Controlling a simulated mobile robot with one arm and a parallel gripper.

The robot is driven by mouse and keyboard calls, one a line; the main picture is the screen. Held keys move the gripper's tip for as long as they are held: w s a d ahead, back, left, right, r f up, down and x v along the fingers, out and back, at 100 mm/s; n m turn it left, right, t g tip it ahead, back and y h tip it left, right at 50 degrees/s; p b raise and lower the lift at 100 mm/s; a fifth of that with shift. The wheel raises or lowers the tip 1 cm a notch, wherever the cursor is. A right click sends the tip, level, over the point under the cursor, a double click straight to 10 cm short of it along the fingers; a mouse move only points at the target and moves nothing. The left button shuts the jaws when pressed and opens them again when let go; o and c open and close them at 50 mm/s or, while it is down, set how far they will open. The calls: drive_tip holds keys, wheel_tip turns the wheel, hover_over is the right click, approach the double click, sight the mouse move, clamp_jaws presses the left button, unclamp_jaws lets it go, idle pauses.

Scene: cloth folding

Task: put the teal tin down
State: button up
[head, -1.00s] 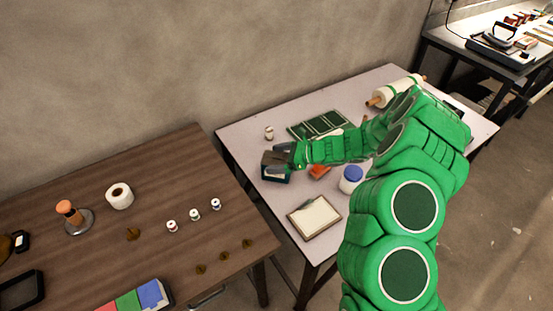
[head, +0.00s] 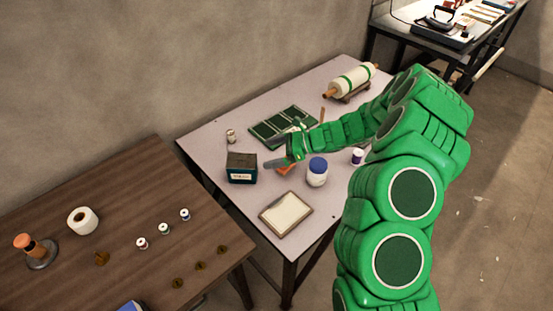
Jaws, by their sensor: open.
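The teal tin (head: 242,168) is a dark box with a teal body and a pale label. It stands upright near the left edge of the light table (head: 232,122). My gripper (head: 273,163) is to the right of the tin, open and empty, with a small gap between them. My green arm reaches in from the right. An orange-red object (head: 285,169) is partly hidden under my gripper.
A white jar with a blue lid (head: 317,172) stands close to the right of my gripper. A framed pale board (head: 287,213) lies in front. A dark green panelled tray (head: 270,135) lies behind. A small jar (head: 231,136) stands behind the tin.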

drive_tip(key=s+r+n+g+h, duration=0.4)
drive_tip(key=s+r+n, duration=0.7)
drive_tip(key=s+r, duration=0.8)
drive_tip(key=s+d+r+n+t+h, duration=0.1)
drive_tip(key=s+d+r+n+h, duration=0.1)
drive_tip(key=s+d, duration=0.7)
drive_tip(key=s+d+r+n+t+h, duration=0.1)
drive_tip(key=s+d+r+n+h, duration=0.2)
drive_tip(key=s+d, duration=0.7)
drive_tip(key=s+n+h, duration=0.2)
drive_tip(key=s+h, duration=0.2)
drive_tip(key=shift+s+d, duration=0.15)
drive_tip(key=shift+s, duration=0.2)
